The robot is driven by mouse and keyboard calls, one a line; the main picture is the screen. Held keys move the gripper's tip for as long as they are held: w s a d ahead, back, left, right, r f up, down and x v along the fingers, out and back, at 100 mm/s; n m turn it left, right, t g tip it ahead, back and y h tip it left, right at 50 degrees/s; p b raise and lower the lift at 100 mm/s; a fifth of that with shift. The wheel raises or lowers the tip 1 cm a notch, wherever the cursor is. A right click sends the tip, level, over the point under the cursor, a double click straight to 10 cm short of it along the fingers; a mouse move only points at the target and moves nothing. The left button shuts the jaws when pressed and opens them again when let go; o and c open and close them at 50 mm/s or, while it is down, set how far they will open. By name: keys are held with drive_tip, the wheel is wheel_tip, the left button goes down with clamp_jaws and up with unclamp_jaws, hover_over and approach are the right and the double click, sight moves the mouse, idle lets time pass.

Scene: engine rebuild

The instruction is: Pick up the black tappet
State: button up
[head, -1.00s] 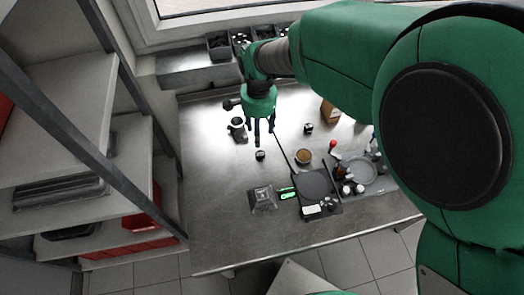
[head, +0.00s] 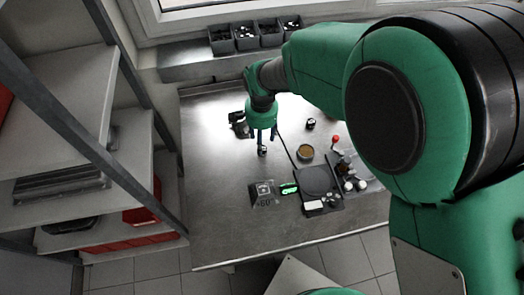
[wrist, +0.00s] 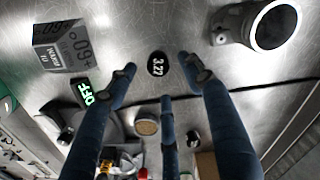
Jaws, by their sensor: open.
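A small black tappet marked 3.27 (wrist: 157,64) stands on the metal bench, beneath my gripper in the head view (head: 262,151). My gripper (head: 263,136) points down, open and empty. In the wrist view, the fingers of my gripper (wrist: 157,77) are spread, with the tappet between the tips of the two outer ones. I cannot tell how high the tips are above the bench. Another small black cylinder (head: 311,123) stands further right.
A marked angular block (head: 263,193) and a scale (head: 317,180) with a green display stand toward the bench front. A round brown-topped container (head: 305,152) is right of my gripper. A dark device with a ring (wrist: 272,24) lies near the tappet. Bins (head: 245,38) line the back.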

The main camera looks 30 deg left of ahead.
drive_tip(key=shift+f, duration=0.25)
drive_tip(key=shift+d+f+b, duration=0.1)
drive_tip(key=shift+f+b, duration=0.4)
drive_tip(key=shift+f, duration=2.1)
drive_tip(key=c, duration=1.2)
